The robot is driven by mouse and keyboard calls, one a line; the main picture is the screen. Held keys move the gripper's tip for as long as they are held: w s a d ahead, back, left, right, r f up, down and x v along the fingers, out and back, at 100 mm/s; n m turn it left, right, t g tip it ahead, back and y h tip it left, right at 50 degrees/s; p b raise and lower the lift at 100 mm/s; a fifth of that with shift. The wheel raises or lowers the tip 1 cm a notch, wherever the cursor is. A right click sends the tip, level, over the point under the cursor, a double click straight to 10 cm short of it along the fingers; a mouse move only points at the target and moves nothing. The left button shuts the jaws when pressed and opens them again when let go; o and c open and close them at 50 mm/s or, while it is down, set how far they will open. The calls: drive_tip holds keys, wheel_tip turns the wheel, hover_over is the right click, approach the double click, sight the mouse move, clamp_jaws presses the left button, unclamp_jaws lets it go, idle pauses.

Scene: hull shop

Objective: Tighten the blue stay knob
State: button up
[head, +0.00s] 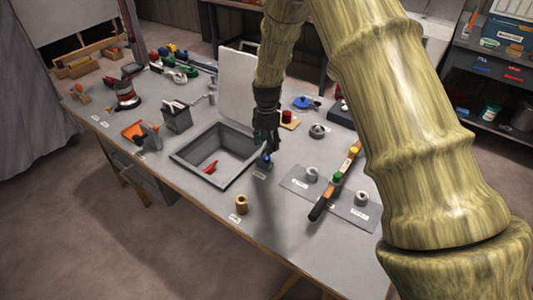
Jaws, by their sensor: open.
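A small blue knob (267,157) stands on a dark mount at the right side of an open grey box (185,158). The box's pale lid (237,85) stands raised at the back. My gripper (265,142) points down just above the blue knob, with its fingers open. The fingers are dark and small here, and I cannot tell whether they touch the knob or stand around it. The lid's stay is hard to make out behind my gripper.
A red item (210,167) lies inside the box. A long level-like tool (334,183) lies across a grey mat (360,218) at the right. A brass-coloured cylinder (241,204) stands near the front edge. A blue item (303,102) lies behind my gripper.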

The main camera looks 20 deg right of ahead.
sight(267, 157)
drive_tip(key=shift+s+f+p, duration=0.1)
drive_tip(key=shift+f+p, duration=0.8)
drive_tip(key=shift+f, duration=2.2)
drive_tip(key=shift+c, duration=0.4)
drive_tip(key=c, duration=1)
